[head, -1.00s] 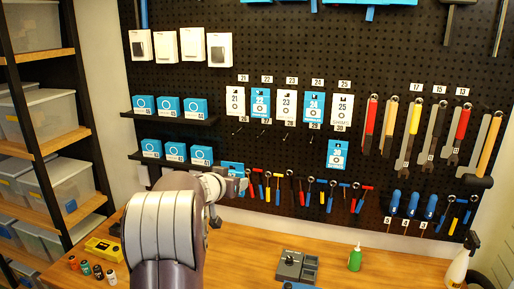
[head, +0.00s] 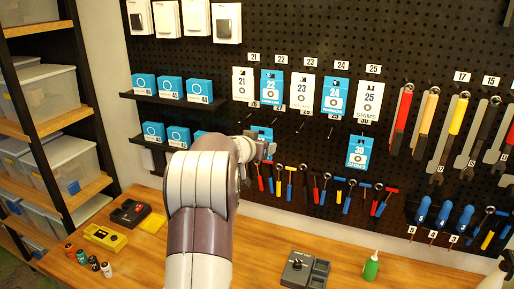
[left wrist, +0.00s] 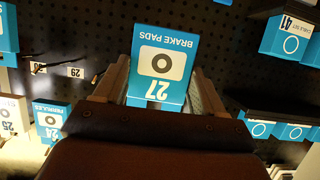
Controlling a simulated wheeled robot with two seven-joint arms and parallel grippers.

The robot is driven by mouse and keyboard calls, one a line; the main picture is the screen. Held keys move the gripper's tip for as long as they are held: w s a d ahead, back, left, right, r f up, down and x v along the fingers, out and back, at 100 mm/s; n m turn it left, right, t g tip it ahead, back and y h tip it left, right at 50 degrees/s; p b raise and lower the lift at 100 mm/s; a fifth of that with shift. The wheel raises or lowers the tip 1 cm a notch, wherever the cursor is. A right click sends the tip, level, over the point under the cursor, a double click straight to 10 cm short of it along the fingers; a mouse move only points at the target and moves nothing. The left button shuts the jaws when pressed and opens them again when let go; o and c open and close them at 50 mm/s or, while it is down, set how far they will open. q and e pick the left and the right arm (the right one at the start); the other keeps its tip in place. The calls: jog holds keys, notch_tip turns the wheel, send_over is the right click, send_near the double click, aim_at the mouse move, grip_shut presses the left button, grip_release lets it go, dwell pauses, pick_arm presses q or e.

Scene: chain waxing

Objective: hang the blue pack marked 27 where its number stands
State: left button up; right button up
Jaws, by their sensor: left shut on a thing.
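My left gripper (head: 268,150) is shut on the blue pack marked 27 (left wrist: 162,62), labelled brake pads. In the left wrist view the pack appears upside down between the fingers. In the head view the pack (head: 262,131) is partly hidden by the gripper, below the lower number row on the pegboard. The number label 27 (head: 279,107) is on the board under the blue pack marked 22 (head: 271,86). A bare hook (head: 277,121) sticks out just below it. The held pack is below and left of this hook; its gap from the board is unclear. My right gripper is not in view.
Other packs hang above, including white 23 (head: 302,91). Blue pack 30 (head: 360,152) hangs to the right. Small tools (head: 290,183) hang below. Shelves with blue boxes (head: 171,88) are at the left. The hooks under 28 and 29 look bare.

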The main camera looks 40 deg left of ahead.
pick_arm(q)
jog(key=w, duration=0.2)
jog(key=w+a+p, duration=0.1)
jog(key=w, duration=0.1)
jog(key=shift+w+a, duration=0.1)
jog(key=shift+a, duration=0.05)
jog(key=p+x, duration=0.3)
jog(key=x, duration=0.1)
jog(key=shift+w+r, duration=0.1)
jog(key=shift+r, duration=0.1)
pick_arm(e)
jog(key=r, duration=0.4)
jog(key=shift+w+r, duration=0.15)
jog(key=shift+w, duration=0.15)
pick_arm(q)
jog(key=shift+w+a+f, duration=0.1)
jog(key=shift+w, duration=0.05)
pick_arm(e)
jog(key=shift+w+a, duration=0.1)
pick_arm(q)
jog(key=o, duration=1.2)
